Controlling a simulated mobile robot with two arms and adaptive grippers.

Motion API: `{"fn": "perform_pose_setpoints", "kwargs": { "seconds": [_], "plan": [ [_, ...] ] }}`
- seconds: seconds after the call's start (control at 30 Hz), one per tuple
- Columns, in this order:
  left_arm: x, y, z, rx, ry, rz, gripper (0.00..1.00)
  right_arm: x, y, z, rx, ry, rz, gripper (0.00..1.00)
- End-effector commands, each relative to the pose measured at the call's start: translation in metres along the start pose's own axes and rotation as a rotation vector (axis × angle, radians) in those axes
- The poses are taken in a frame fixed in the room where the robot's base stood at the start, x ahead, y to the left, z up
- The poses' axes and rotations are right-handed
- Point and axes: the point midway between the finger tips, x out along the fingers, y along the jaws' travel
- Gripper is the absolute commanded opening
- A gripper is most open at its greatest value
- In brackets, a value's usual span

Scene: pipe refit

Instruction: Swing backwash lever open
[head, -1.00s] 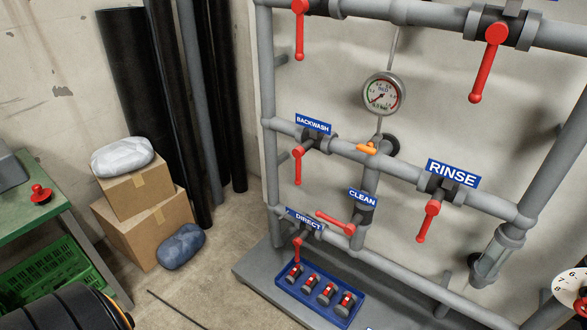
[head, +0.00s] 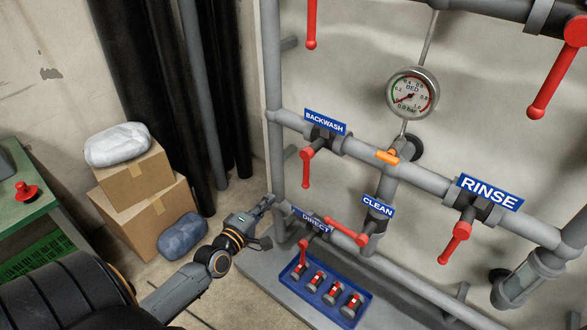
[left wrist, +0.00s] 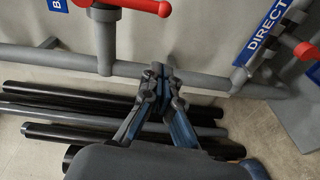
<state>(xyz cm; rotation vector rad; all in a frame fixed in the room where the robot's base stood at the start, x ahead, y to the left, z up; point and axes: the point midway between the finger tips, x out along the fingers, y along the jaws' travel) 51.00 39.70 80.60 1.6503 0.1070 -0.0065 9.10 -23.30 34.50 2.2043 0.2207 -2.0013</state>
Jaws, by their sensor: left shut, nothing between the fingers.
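The backwash lever (head: 306,168) is red and hangs straight down from its valve on the upper grey pipe, under the blue BACKWASH sign (head: 325,122). My left gripper (head: 270,199) is shut and empty, to the left of the lever and lower, close to the vertical pipe at the rack's left side. It does not touch the lever. In the left wrist view my left gripper (left wrist: 160,72) has its fingertips together in front of a grey pipe, and a red lever (left wrist: 135,5) shows at the top edge. My right gripper is not in view.
The clean lever (head: 346,232), direct lever (head: 302,252) and rinse lever (head: 455,243) are nearby. A blue tray (head: 364,314) of fittings sits on the rack base. Cardboard boxes (head: 160,218) and black pipes (head: 190,110) stand to the left. A pressure gauge (head: 412,92) hangs above.

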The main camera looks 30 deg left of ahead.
Motion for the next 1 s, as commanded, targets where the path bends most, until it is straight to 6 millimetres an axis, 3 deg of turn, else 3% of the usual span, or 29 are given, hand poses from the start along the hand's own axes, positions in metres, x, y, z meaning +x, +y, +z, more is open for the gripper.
{"fn": "perform_pose_setpoints", "kwargs": {
  "seconds": [0.03,0.17,0.57,0.77,1.0],
  "plan": [
    [0.001,0.015,-0.001,-0.033,-0.001,0.029,0.00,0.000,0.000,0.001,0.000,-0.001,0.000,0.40],
    [0.002,0.033,-0.003,-0.082,-0.001,0.065,0.00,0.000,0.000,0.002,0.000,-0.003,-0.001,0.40],
    [0.005,0.035,-0.003,-0.086,-0.001,0.068,0.00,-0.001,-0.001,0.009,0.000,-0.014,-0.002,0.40],
    [0.029,0.037,-0.003,-0.085,-0.001,0.070,0.00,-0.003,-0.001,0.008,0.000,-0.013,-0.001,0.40],
    [0.077,0.040,-0.003,-0.084,-0.001,0.070,0.00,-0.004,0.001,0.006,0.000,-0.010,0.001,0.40]
  ]
}}
